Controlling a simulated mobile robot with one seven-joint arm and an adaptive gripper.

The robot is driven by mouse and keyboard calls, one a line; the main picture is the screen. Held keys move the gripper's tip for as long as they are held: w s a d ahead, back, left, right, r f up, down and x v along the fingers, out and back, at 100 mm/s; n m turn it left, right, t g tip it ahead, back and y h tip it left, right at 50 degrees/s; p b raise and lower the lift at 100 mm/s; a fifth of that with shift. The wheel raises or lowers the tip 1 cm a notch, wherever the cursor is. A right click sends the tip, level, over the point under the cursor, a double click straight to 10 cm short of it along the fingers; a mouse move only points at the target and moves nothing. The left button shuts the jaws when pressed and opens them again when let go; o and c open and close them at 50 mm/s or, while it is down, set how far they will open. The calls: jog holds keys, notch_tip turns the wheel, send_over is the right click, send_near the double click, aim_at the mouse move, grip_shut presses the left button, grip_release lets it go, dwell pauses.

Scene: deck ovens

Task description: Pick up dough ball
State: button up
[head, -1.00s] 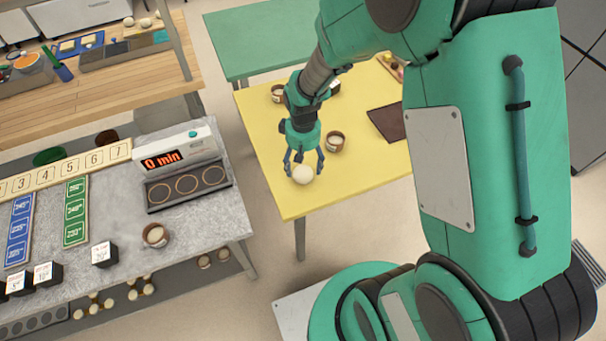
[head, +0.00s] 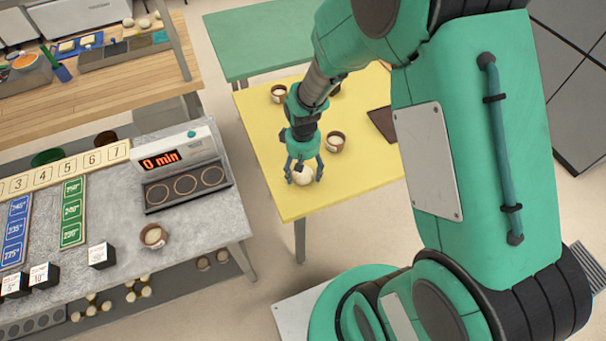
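A pale dough ball (head: 303,177) sits at the near left part of the yellow table (head: 300,206). My gripper (head: 304,178) points down over it, with its fingers spread on the left and right sides of the ball. The fingers look open around the ball. Whether they touch it cannot be told. The upper part of the ball is partly hidden by my gripper.
Brown cups with pale contents stand on the yellow table, one right of my gripper (head: 335,141) and one behind (head: 278,94). A brown board (head: 383,124) lies farther right. A grey counter (head: 205,222) with a timer (head: 176,158) stands left.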

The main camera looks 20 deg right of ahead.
jog(key=c, duration=0.9)
jog(key=shift+c, duration=0.2)
jog(key=shift+r+p, duration=0.35)
jog(key=shift+r, duration=0.5)
notch_tip(320, 180, up, 2)
jog(key=shift+r+p, duration=0.15)
jog(key=shift+p, duration=0.3)
jog(key=s+r+p, duration=0.1)
jog(key=s+p, duration=0.1)
jog(key=s, duration=1.4)
jog(key=shift+a, duration=0.3)
